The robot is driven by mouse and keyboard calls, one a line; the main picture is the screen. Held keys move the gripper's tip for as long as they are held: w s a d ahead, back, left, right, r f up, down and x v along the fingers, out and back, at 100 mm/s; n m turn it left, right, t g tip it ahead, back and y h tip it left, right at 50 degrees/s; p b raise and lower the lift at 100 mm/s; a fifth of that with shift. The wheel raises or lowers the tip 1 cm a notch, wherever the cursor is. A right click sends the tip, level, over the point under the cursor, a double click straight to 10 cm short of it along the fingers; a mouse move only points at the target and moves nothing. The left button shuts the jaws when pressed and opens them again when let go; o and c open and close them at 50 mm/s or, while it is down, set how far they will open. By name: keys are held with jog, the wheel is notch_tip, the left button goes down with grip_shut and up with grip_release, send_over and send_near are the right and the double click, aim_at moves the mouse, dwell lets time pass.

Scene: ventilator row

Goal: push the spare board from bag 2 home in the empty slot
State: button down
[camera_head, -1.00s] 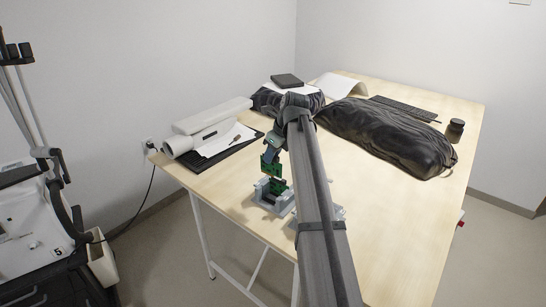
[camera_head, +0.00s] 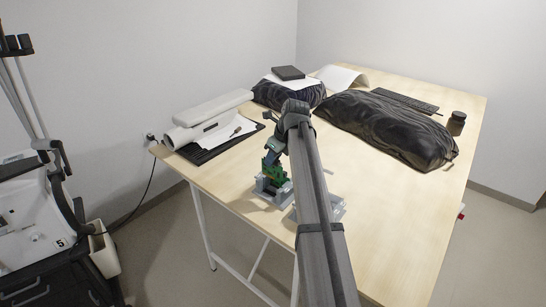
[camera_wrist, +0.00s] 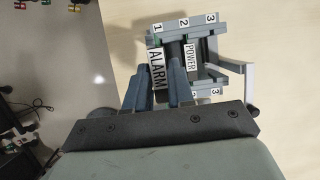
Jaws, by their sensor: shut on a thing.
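My gripper (camera_wrist: 156,84) is shut on a board with a white ALARM label (camera_wrist: 155,70), held on edge between the blue fingers. In the head view my gripper (camera_head: 272,152) is over the grey rack (camera_head: 263,195), with green board (camera_head: 276,174) showing below it at the rack. In the wrist view the rack (camera_wrist: 222,30) has slots numbered 1, 2 and 3. The ALARM board lines up with number 1. The fingers and boards hide the slot bottoms, so seating depth cannot be told.
Two black bags (camera_head: 390,130) (camera_head: 285,94) lie farther back. A clipboard (camera_head: 212,146) and white rolls (camera_head: 205,119) lie at left. The table's front edge is close to the rack.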

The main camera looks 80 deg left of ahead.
aim_at(272, 177)
jog(key=shift+f, duration=3.85)
dwell(4.1)
